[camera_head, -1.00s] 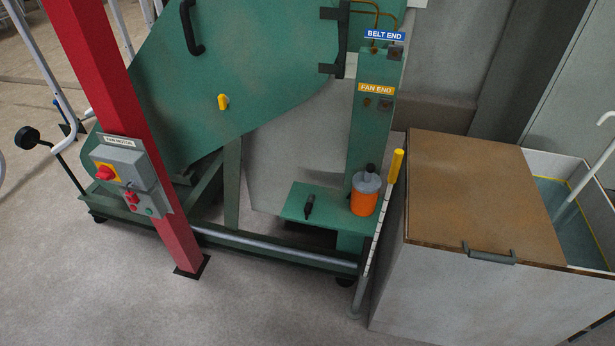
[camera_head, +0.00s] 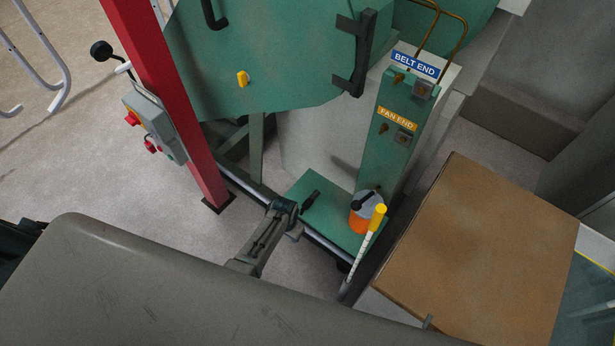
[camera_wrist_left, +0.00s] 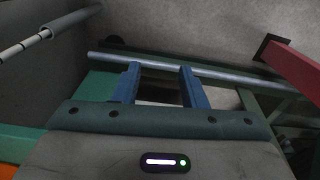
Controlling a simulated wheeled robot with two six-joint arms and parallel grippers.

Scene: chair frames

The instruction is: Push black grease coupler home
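A small black cylindrical piece, apparently the grease coupler (camera_head: 311,200), lies on the green shelf (camera_head: 328,222) in the head view. The grey end of my arm (camera_head: 270,232) reaches up from below and stops close to the coupler's left; I cannot tell whether they touch. In the left wrist view my left gripper (camera_wrist_left: 160,70) shows two blue fingers, apart, with nothing between them. The coupler is not visible there. The FAN END label (camera_head: 397,119) and its fitting (camera_head: 404,138) are on the green post, below the BELT END label (camera_head: 415,64). My right gripper is out of view.
An orange bottle with a grey top (camera_head: 362,218) stands on the shelf beside a yellow-tipped rod (camera_head: 379,217). A red post (camera_head: 170,95) with a switch box (camera_head: 150,125) stands left. A brown-topped box (camera_head: 475,255) is at right.

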